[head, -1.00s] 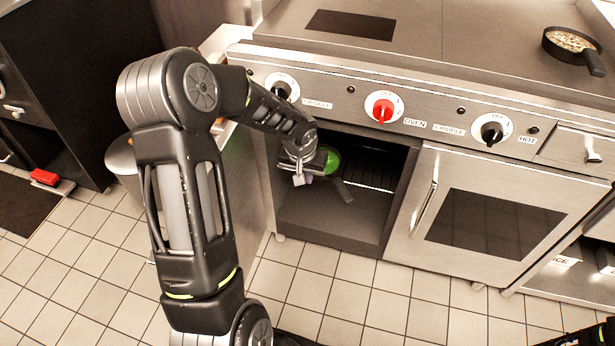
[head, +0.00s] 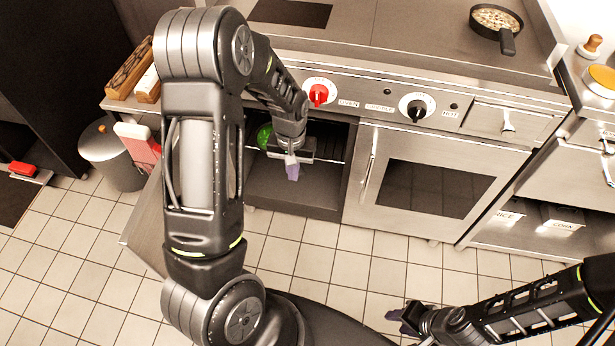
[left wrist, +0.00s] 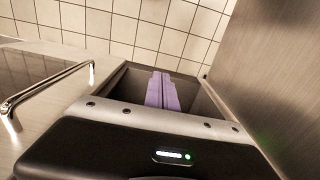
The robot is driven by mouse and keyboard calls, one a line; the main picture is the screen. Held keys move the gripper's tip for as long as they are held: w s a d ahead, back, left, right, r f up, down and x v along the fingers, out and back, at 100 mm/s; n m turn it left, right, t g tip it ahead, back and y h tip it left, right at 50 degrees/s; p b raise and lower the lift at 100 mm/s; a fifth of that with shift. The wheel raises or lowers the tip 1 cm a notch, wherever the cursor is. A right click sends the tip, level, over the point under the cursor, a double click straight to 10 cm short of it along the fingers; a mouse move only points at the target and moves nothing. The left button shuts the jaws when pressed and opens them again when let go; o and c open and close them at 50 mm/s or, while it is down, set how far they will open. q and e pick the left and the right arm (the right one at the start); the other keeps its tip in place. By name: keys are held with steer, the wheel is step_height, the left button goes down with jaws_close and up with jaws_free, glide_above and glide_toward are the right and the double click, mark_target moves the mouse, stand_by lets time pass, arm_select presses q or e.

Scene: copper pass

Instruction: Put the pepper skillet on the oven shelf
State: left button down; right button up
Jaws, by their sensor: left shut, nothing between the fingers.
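The pepper skillet shows as a green patch (head: 263,137) inside the open oven compartment, on its left side at the height of the shelf (head: 329,155). Its pan and handle are mostly hidden by my left arm and gripper. My left gripper (head: 291,168) is at the compartment's opening, just right of the green patch, shut and empty. Its purple fingers also show together in the left wrist view (left wrist: 161,92). My right gripper (head: 398,318) is low over the floor in front of the oven, and its fingers are too unclear to judge.
A steel panel (head: 148,222), apparently the open oven door, stands left of the compartment. The closed windowed door (head: 430,185) with its vertical handle is to the right. Another skillet (head: 495,20) sits on the cooktop. A bin (head: 112,158) stands left. The tiled floor in front is clear.

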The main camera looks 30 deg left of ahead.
arm_select(q)
steer(key=shift+a, duration=0.15)
steer(key=w+a+f, duration=0.1)
steer(key=w+f, duration=0.2)
steer(key=f, duration=0.7)
steer(key=shift+w+a+b, duration=0.2)
steer(key=shift+w+b, duration=0.2)
